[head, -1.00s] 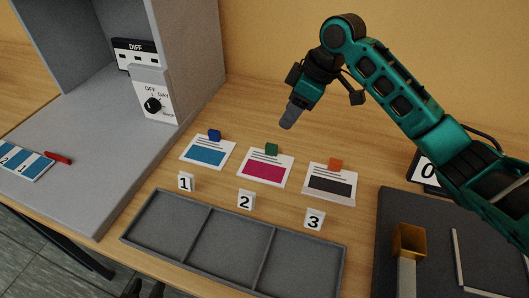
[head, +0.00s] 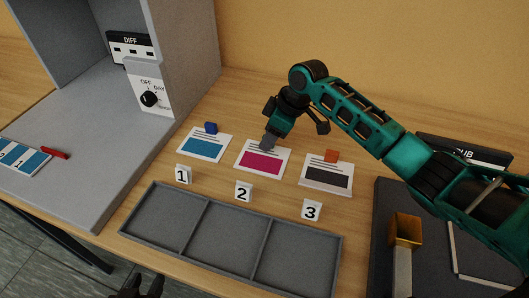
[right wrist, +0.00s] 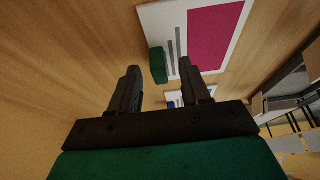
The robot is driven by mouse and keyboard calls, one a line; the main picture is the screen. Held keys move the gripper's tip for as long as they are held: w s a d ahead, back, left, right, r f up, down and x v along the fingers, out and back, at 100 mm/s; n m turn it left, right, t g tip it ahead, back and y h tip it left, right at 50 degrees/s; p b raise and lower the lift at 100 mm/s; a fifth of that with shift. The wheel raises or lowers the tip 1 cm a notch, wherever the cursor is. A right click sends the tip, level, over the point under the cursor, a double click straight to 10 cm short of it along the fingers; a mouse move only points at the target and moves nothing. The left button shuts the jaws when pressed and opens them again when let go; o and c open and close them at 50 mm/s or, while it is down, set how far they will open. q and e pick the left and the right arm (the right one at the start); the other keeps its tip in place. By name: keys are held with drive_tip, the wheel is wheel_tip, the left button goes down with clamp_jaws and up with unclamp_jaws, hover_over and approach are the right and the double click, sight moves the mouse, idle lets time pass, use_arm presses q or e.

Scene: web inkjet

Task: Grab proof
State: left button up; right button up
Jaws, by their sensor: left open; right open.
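Three proof cards lie in a row on the wooden table: a blue proof (head: 202,149), a magenta proof (head: 260,162) and a black proof (head: 326,177). They carry a blue clip (head: 211,128), a green clip and an orange clip (head: 332,156) at their top edges. My right gripper (head: 268,143) is over the top edge of the magenta proof and hides its green clip in the head view. In the right wrist view, the green clip (right wrist: 157,65) shows between the open, empty fingers (right wrist: 160,70); contact is unclear. My left gripper (head: 140,288) barely shows at the bottom edge.
A grey tray with three empty compartments (head: 180,252) lies in front, behind it number markers 1 (head: 182,174), 2 (head: 243,191) and 3 (head: 311,210). A grey booth (head: 180,60) with a dial stands left. A dark board with a brass-coloured block (head: 406,230) is at right.

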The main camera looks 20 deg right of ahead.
clamp_jaws()
idle(0.3)
drive_tip(key=shift+r, duration=0.1)
